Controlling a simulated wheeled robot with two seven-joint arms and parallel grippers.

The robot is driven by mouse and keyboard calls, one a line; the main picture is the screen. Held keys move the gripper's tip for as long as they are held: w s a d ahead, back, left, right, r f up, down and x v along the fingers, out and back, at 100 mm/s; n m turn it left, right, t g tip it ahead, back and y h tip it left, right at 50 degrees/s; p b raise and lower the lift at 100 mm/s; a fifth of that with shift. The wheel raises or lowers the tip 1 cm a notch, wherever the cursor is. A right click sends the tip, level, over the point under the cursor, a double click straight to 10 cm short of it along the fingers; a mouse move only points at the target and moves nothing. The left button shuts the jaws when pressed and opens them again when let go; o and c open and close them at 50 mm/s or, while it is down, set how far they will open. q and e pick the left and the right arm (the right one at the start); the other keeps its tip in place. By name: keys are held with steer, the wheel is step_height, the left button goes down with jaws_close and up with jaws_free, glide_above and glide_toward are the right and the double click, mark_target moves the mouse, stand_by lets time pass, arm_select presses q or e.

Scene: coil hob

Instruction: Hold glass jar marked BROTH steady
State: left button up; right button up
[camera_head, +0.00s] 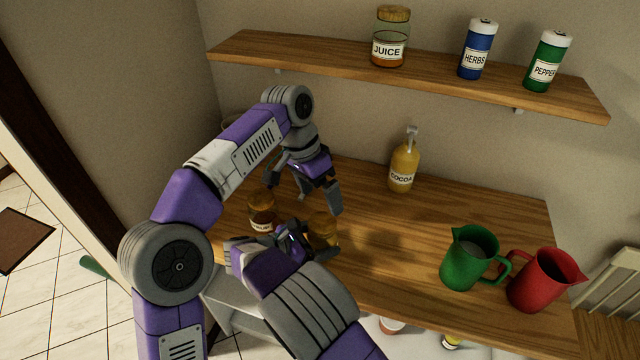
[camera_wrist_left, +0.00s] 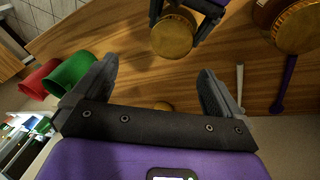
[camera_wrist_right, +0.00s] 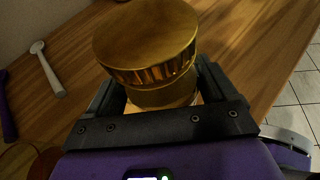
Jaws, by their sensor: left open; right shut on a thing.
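A glass jar with a gold lid (camera_head: 323,226) stands at the front of the wooden counter. My right gripper (camera_wrist_right: 160,90) is shut around its sides below the lid, and the lid fills the middle of the right wrist view. Its label is hidden, so I cannot read BROTH on it. My left gripper (camera_head: 316,192) is open and empty behind and above this jar. In the left wrist view the jar's lid (camera_wrist_left: 173,34) shows beyond the open left fingers. A second gold-lidded jar (camera_head: 262,208) with brown contents stands to the left; its label is unreadable.
A yellow COCOA bottle (camera_head: 404,166) stands at the back of the counter. Green (camera_head: 470,260) and red (camera_head: 543,281) pitchers stand at the right. JUICE (camera_head: 390,38), HERBS (camera_head: 477,49) and PEPPER (camera_head: 547,63) containers sit on the shelf. A white spoon-like utensil (camera_wrist_right: 47,68) lies left. The counter's centre is clear.

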mark_target(322, 222)
arm_select(q)
step_height(322, 222, up, 4)
steer(key=s+n+t+y, duration=0.2)
steer(key=n+y, duration=0.1)
steer(key=n, duration=0.3)
steer(key=f, duration=0.4)
steer(key=w+f, duration=0.1)
steer(key=f, duration=0.7)
steer(key=shift+w+d, duration=0.3)
steer(key=shift+d, duration=0.05)
